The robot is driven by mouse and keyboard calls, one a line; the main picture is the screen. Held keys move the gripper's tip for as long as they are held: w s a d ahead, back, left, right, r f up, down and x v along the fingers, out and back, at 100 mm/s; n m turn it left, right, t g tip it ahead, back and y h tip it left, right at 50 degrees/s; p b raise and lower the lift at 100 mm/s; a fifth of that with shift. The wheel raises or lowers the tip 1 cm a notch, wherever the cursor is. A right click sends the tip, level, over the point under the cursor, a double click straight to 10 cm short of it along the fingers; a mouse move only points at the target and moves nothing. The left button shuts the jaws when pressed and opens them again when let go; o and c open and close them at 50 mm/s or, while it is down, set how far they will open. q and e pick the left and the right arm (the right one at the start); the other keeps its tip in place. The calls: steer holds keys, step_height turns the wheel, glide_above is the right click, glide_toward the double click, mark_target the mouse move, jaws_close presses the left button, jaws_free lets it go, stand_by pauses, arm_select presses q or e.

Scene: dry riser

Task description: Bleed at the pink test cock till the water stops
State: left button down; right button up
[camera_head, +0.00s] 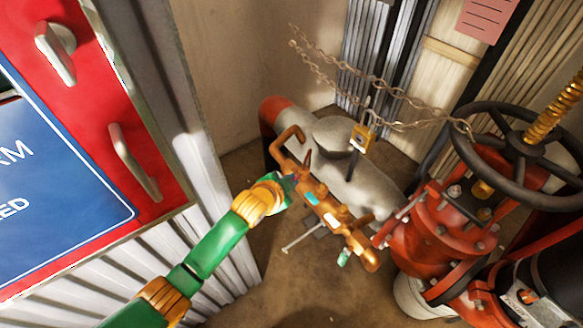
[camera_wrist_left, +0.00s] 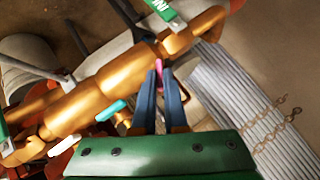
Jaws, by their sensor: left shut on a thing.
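The pink test cock (camera_wrist_left: 158,68) is a small pink lever on a brass pipe body (camera_wrist_left: 98,87). In the left wrist view my left gripper (camera_wrist_left: 163,78) has its two dark fingers closed around it. The fingers hide part of the lever. In the head view my left gripper (camera_head: 288,183) reaches the upper left end of the brass body (camera_head: 350,238), and the pink lever is hidden there. A teal lever (camera_head: 314,199) and a white lever (camera_head: 330,220) sit further along. I can make out no water stream. My right gripper is not in view.
A grey pipe fitting (camera_head: 345,165) lies behind the brass body. A chain (camera_head: 345,67) with a brass padlock (camera_head: 364,136) hangs above it. A red valve (camera_head: 435,232) with a black handwheel (camera_head: 490,115) stands right. A red cabinet (camera_head: 92,95) is at left.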

arm_select(q)
steer(key=shift+w+a+n+g+h, duration=0.15)
steer(key=shift+n+g+h, duration=0.35)
steer(key=shift+g, duration=0.35)
steer(key=shift+w+a+n+g+h, duration=0.15)
steer(key=shift+n+g+h, duration=0.25)
steer(key=shift+n+g, duration=0.35)
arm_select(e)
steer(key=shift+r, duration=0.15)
arm_select(q)
steer(key=shift+b, duration=0.35)
steer(key=c, duration=1.2)
jaws_free()
steer(key=shift+c, duration=0.2)
steer(key=shift+d+r, duration=0.1)
